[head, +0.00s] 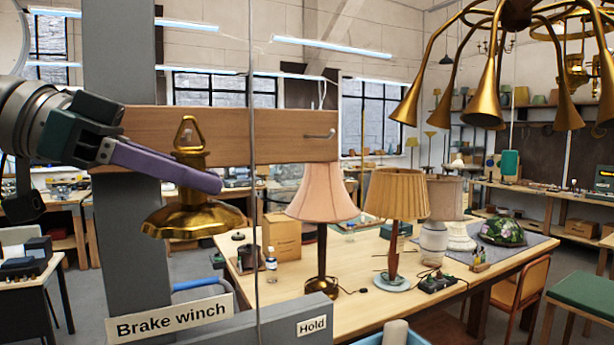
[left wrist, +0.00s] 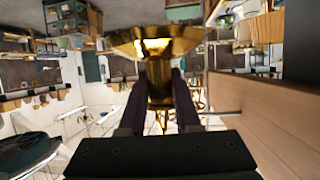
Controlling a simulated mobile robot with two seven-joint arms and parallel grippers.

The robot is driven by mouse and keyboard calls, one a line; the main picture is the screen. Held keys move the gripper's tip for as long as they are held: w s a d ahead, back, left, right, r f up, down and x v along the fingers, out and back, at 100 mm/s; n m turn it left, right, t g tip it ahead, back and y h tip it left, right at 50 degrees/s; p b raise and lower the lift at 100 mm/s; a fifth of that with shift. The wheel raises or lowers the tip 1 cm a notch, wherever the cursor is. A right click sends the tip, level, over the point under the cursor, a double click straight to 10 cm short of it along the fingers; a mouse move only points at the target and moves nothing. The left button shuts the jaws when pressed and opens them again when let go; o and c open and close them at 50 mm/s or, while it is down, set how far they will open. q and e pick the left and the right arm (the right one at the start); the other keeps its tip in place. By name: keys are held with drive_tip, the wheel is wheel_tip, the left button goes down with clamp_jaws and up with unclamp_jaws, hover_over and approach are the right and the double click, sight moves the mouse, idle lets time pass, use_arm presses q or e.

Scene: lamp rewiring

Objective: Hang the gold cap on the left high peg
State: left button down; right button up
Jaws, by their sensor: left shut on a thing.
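The gold cap (head: 192,217) is a flared brass dome with a narrow neck and a triangular loop on top. My left gripper (head: 207,180) comes in from the left and is shut on its neck. The cap hangs upright, loop up, in front of the wooden board (head: 275,133). In the left wrist view the two fingers close around the cap (left wrist: 155,42). A metal peg (head: 320,135) sticks out near the board's right end. I see no left peg; the loop and neck cover part of the board's left half. I cannot tell whether the loop touches anything.
A grey post (head: 122,55) carries the board. Below are a "Brake winch" sign (head: 168,320) and a "Hold" label (head: 311,326). A thin vertical cable (head: 254,230) crosses right of the cap. A brass chandelier (head: 489,85) hangs upper right; lamps stand on a bench (head: 350,300) behind.

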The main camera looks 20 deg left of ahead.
use_arm(q)
drive_tip(key=shift+w+a+r+p, duration=0.1)
drive_tip(key=shift+w+a+p, duration=0.4)
drive_tip(key=shift+w+a, duration=0.4)
drive_tip(key=shift+a, duration=0.1)
drive_tip(key=shift+p, duration=0.45)
idle(0.3)
drive_tip(key=shift+a+f, duration=0.1)
drive_tip(key=shift+f, duration=0.65)
drive_tip(key=c, duration=0.5)
unclamp_jaws()
